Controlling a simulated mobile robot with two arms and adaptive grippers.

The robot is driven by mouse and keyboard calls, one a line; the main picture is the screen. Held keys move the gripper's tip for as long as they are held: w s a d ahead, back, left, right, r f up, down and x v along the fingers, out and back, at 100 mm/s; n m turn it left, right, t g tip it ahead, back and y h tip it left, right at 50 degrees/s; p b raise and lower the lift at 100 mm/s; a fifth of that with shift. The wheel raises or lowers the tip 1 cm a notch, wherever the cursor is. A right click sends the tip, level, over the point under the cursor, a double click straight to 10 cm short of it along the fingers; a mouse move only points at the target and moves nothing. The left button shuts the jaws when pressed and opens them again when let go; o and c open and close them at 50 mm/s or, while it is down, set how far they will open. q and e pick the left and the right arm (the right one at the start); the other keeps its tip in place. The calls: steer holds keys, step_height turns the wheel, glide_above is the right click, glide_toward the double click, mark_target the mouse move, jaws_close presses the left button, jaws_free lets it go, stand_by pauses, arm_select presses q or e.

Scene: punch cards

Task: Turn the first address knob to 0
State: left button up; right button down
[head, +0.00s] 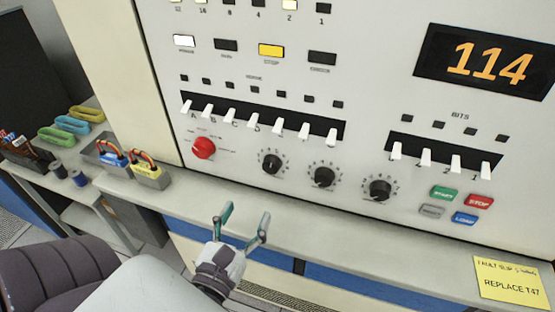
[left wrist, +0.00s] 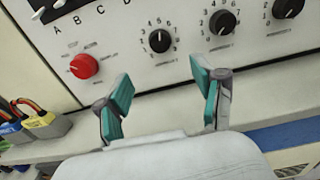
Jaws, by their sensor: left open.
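Three black address knobs with number dials sit in a row low on the white panel. The leftmost black knob (head: 271,162) is beside the red knob (head: 203,148); the middle one (head: 323,177) and the right one (head: 379,189) follow. My left gripper (head: 243,222) is open and empty, in front of and below the first black knob, apart from it. In the left wrist view, the first black knob (left wrist: 160,40) shows above the gap between the open fingers (left wrist: 168,100). Its exact setting is too small to read. My right gripper is not in view.
White toggle switches (head: 255,119) stick out above the knobs. Coloured buttons (head: 463,205) are at the right. A ledge (head: 330,240) runs below the panel, with a yellow note (head: 511,281) at its right.

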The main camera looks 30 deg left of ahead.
mark_target(270, 170)
arm_select(q)
steer(key=p+x, duration=0.2)
steer(key=x, duration=0.9)
steer(key=shift+r+p, duration=0.1)
steer(key=shift+p, duration=0.25)
steer(key=shift+x, duration=0.95)
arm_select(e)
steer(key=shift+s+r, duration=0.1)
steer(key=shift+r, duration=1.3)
arm_select(q)
steer(key=shift+d, duration=0.1)
steer(key=c, duration=1.1)
steer(key=shift+c, duration=0.2)
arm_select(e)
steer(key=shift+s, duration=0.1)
